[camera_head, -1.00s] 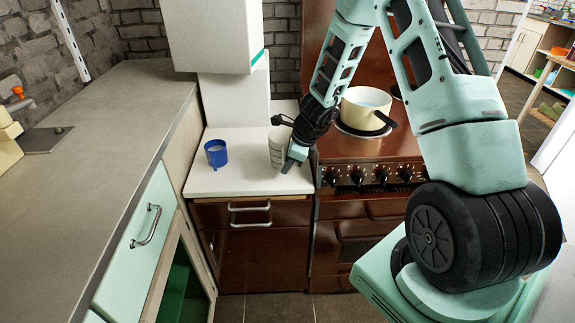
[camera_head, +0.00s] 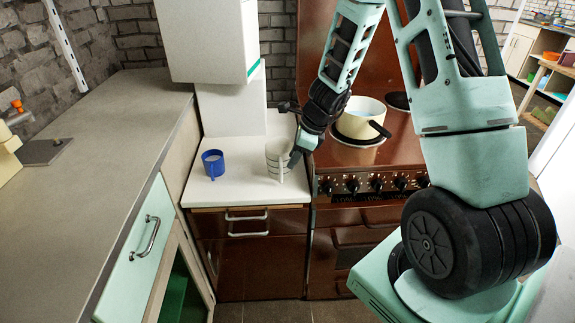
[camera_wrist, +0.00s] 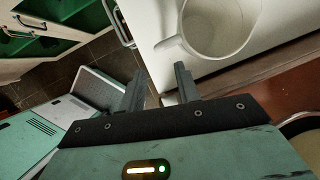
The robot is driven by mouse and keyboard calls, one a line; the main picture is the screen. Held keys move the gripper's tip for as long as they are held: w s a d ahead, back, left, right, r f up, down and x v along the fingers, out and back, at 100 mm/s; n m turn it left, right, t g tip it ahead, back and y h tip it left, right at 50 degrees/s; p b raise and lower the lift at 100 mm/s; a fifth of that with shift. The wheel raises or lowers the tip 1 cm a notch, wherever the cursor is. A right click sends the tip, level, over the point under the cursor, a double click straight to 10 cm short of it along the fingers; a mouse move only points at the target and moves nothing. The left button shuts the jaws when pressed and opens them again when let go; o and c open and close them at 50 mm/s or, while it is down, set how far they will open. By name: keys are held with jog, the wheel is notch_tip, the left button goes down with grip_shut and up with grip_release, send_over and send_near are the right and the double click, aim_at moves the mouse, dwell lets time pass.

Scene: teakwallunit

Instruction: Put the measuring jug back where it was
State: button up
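The measuring jug (camera_head: 277,153) is pale, with markings, and stands upright on the white counter (camera_head: 240,191) between the blue mug and the stove. Its handle faces the front. In the wrist view the jug (camera_wrist: 222,22) is seen from above, looks empty, and its handle lies just past my fingertips. My gripper (camera_head: 296,158) is at the right side of the jug in the head view. In the wrist view my gripper (camera_wrist: 160,68) has its two fingers apart with nothing between them. Whether a finger touches the jug I cannot tell.
A blue mug (camera_head: 213,164) stands left of the jug. A cream saucepan (camera_head: 360,119) sits on the stove to the right. A white box-shaped unit (camera_head: 210,40) hangs above the counter's back. The long grey worktop (camera_head: 110,150) on the left is mostly clear.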

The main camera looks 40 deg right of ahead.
jog(key=s+a+r+n+g, duration=0.1)
jog(key=s+a+r+n, duration=0.3)
jog(key=a, duration=0.3)
jog(key=s+a+r+n+g+y, duration=0.1)
jog(key=s+a+r+n, duration=0.15)
jog(key=a+n, duration=0.4)
jog(key=s+a+r+n+g, duration=0.1)
jog(key=s+a+r+n, duration=0.1)
jog(key=a+r+n, duration=0.35)
jog(key=s+a+r+n+h, duration=0.1)
jog(key=s+a+n, duration=0.4)
jog(key=s+n, duration=0.4)
jog(key=s+a+r+n+h, duration=0.1)
jog(key=s+a+n, duration=0.3)
jog(key=s+n, duration=0.5)
jog(key=shift+s+a+n+g+h, duration=0.4)
jog(key=shift+s+h, duration=0.05)
jog(key=shift+h, duration=0.15)
jog(key=shift+r, duration=0.1)
